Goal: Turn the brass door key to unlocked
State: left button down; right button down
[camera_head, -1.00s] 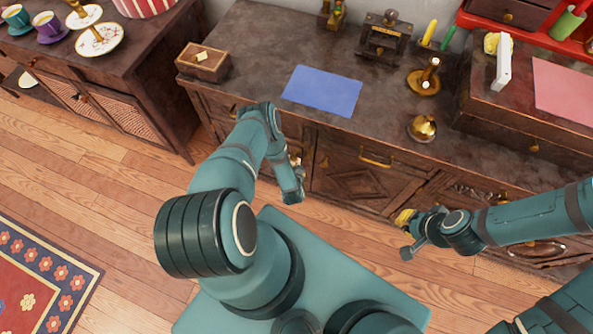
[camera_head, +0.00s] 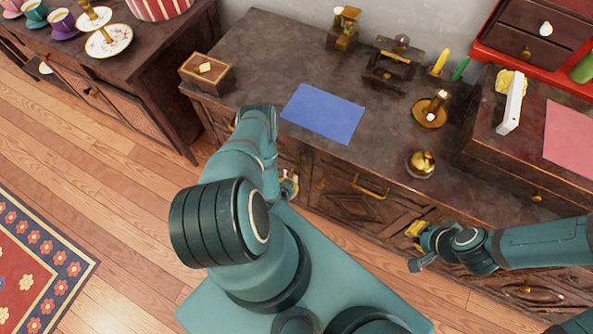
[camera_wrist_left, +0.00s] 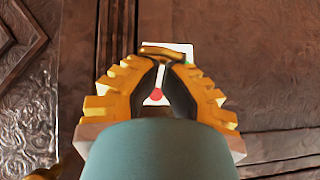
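The brass door key (camera_wrist_left: 163,52) shows as a small curved brass bar at my left gripper's fingertips in the left wrist view. Behind it on the cabinet front is a white plate (camera_wrist_left: 187,48) with a red dot and a little green. My left gripper (camera_wrist_left: 163,66) faces this plate, its two yellow fingers apart with the plate showing between them. I cannot tell whether the pads touch the key. In the head view the left gripper (camera_head: 289,185) is mostly hidden by its arm, low at the cabinet front. My right gripper (camera_head: 414,230) hangs by the cabinet front at right; its opening is unclear.
The dark cabinet top holds a blue sheet (camera_head: 323,113), a wooden box (camera_head: 206,73), a brass candle holder (camera_head: 430,111) and a brass bell (camera_head: 421,164).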

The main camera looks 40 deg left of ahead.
pick_arm(q)
jog(key=shift+s+d+f, duration=0.1)
jog(key=shift+s+f, duration=0.05)
jog(key=shift+s, duration=0.15)
pick_arm(e)
jog(key=shift+s, duration=0.1)
pick_arm(q)
jog(key=shift+a, duration=0.25)
jog(key=shift+d, duration=0.15)
pick_arm(e)
jog(key=shift+f, duration=0.1)
